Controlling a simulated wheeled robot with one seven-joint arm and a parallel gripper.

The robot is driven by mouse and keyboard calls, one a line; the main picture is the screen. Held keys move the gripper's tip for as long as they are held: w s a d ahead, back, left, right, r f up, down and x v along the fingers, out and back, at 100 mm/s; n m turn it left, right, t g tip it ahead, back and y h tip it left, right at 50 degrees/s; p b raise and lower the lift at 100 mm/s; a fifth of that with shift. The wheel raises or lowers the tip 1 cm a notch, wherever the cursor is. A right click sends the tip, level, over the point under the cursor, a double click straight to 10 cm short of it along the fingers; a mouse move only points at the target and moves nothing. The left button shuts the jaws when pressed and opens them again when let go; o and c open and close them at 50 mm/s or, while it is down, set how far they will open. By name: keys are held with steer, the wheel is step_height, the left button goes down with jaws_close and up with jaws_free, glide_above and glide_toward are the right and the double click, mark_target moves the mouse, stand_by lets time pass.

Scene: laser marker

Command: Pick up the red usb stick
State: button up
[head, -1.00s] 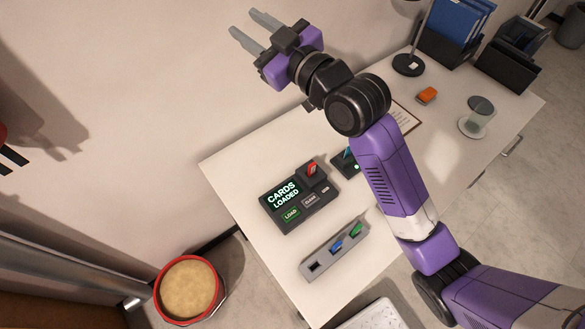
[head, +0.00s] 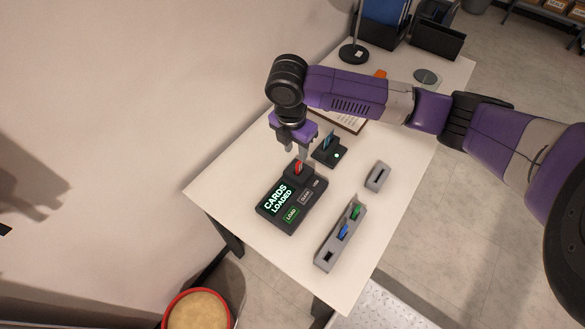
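The red usb stick (head: 298,168) stands upright in the raised back part of a black device (head: 291,203). The device's screen reads "CARDS LOADED". My gripper (head: 297,152) points down just behind and above the red stick in the head view. Its two grey fingers are apart with nothing visible between them. I cannot tell the exact height gap between the fingertips and the stick.
A grey holder (head: 326,245) with a blue stick (head: 343,231) and a green stick (head: 356,212) lies at the front. A small grey block (head: 377,176) and a black reader (head: 330,152) stand to the right. The table's (head: 261,256) front left is bare.

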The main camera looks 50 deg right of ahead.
mark_target(299, 162)
step_height(299, 162, down, 2)
steer(key=shift+d+f, duration=0.1)
steer(key=shift+s+d+f+p, duration=0.15)
steer(key=shift+f+p, duration=0.15)
steer(key=shift+f, duration=0.6)
steer(key=shift+s+d+f+p, duration=0.15)
steer(key=shift+f+p, duration=0.1)
steer(key=shift+f, duration=0.7)
steer(key=shift+d+f+p, duration=0.15)
steer(key=shift+f+p, duration=0.15)
steer(key=shift+f, duration=0.6)
steer(key=shift+c, duration=0.4)
jaws_close()
